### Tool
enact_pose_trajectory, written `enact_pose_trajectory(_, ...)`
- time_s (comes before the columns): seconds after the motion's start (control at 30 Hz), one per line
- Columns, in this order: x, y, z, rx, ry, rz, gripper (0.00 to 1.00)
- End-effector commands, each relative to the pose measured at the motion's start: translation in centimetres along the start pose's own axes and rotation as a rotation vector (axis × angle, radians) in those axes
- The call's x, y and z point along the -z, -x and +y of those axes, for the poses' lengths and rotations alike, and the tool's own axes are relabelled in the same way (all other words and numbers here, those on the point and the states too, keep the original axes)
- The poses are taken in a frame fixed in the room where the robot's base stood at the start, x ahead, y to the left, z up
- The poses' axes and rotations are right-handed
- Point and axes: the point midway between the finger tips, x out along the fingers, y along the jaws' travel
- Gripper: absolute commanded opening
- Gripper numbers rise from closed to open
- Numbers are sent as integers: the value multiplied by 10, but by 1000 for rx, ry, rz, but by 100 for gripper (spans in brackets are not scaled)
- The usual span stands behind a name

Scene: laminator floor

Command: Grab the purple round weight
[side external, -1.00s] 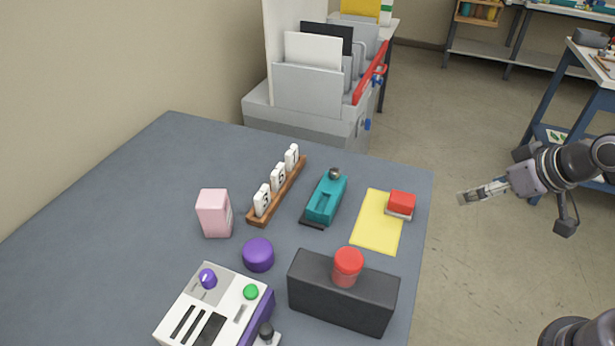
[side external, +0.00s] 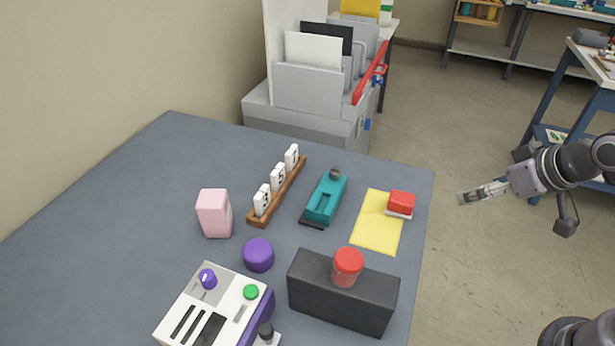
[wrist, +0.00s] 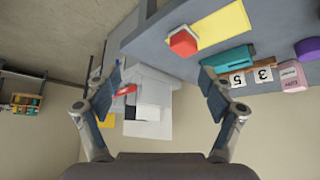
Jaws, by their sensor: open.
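The purple round weight (side external: 258,255) is a short, smooth cylinder on the grey-blue table. In the side external view it stands between the pink box and the black block, just behind the white-and-purple machine. In the wrist view the purple weight (wrist: 307,48) shows at the right edge, partly cut off. My gripper (side external: 463,198) is off the table's right edge, well apart from the weight. In the wrist view my gripper (wrist: 160,85) has its two fingers wide apart with nothing between them.
Around the weight stand a pink box (side external: 214,213), a white-and-purple machine (side external: 185,308) and a black block (side external: 335,298) with a red-capped jar (side external: 347,268). A number rack (side external: 262,216), teal stapler (side external: 326,198), yellow sheet (side external: 375,228) and red-topped block (side external: 401,203) lie behind. The table's left side is clear.

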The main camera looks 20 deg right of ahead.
Motion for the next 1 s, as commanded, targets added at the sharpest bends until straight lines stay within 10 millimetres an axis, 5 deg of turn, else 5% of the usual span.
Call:
enact_pose_trajectory(0.17,4,1,-3,6,11,-7,82)
enact_pose_trajectory(0.37,38,3,-29,48,104,-65,82)
enact_pose_trajectory(0.7,106,-9,-112,141,349,-213,82)
enact_pose_trajectory(1.0,137,-36,-207,210,573,-337,82)
